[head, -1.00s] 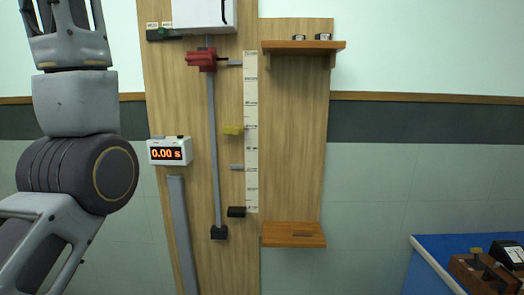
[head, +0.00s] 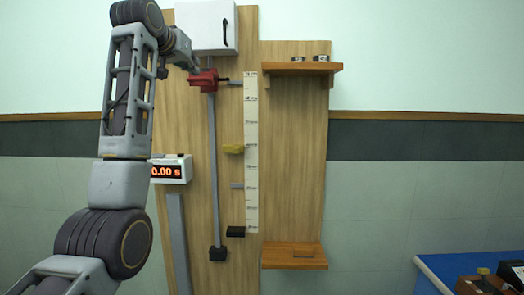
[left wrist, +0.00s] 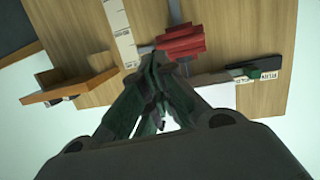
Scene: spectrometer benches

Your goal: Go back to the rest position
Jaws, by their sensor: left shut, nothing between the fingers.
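My left arm rises from the lower left in the head view and bends at the top. Its left gripper (head: 194,70) points down and right at the red block (head: 208,82) on the vertical rail (head: 214,170). In the left wrist view the fingers of the left gripper (left wrist: 157,66) are together with nothing between them, close to the red block (left wrist: 180,43). I cannot tell whether they touch it. My right gripper is in neither view.
A wooden board carries a scale strip (head: 251,150), a yellow piece (head: 233,149), a timer (head: 172,170) reading 0.00 s and a white box (head: 205,27). Shelves (head: 300,68) stand to its right. A blue bench (head: 450,268) is at lower right. The wall area between is clear.

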